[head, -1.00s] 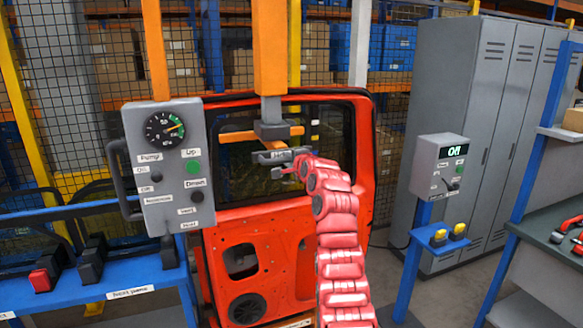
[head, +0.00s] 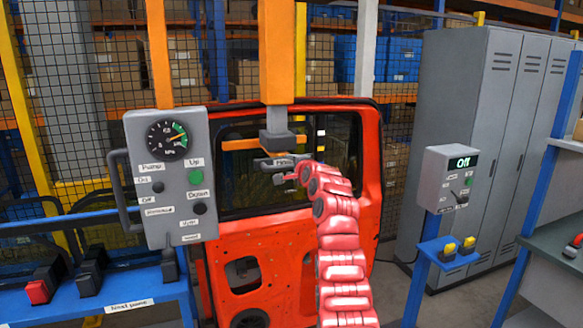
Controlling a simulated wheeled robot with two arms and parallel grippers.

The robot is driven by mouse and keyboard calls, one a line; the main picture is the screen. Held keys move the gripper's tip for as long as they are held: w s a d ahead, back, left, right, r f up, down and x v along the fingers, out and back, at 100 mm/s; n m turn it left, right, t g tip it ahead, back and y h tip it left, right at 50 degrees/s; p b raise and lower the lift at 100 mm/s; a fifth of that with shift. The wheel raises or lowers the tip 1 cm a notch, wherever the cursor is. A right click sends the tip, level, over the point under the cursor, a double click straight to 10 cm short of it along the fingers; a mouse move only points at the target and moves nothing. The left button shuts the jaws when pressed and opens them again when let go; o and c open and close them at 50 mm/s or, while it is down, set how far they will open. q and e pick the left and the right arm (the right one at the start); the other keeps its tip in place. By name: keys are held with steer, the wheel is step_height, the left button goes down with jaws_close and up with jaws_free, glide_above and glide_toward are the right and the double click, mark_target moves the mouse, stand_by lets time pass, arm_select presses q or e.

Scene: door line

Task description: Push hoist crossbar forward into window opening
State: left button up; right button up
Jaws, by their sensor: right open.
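The orange hoist crossbar (head: 252,144) lies level across the window opening (head: 345,150) of the red car door (head: 280,250). The crossbar hangs under the orange hoist column (head: 277,60), which ends in a grey block (head: 277,140). My right gripper (head: 288,177) reaches up from below, just under the grey block. It is open, with a small grey labelled part (head: 275,162) close by its fingers. I cannot tell whether they touch. My right arm hides part of the door and window. My left gripper is not in view.
A grey control panel (head: 172,230) with a gauge and buttons stands at the left, above a blue rail (head: 130,295). At the right are a small box reading Off (head: 448,178) on a blue post and grey lockers (head: 470,110). A wire mesh fence stands behind.

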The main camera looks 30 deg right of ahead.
steer(key=shift+s+a+r+b, duration=0.15)
steer(key=shift+s+b, duration=0.2)
steer(key=shift+s, duration=0.2)
steer(key=b+v, duration=0.6)
steer(key=v, duration=1)
steer(key=shift+s, duration=0.15)
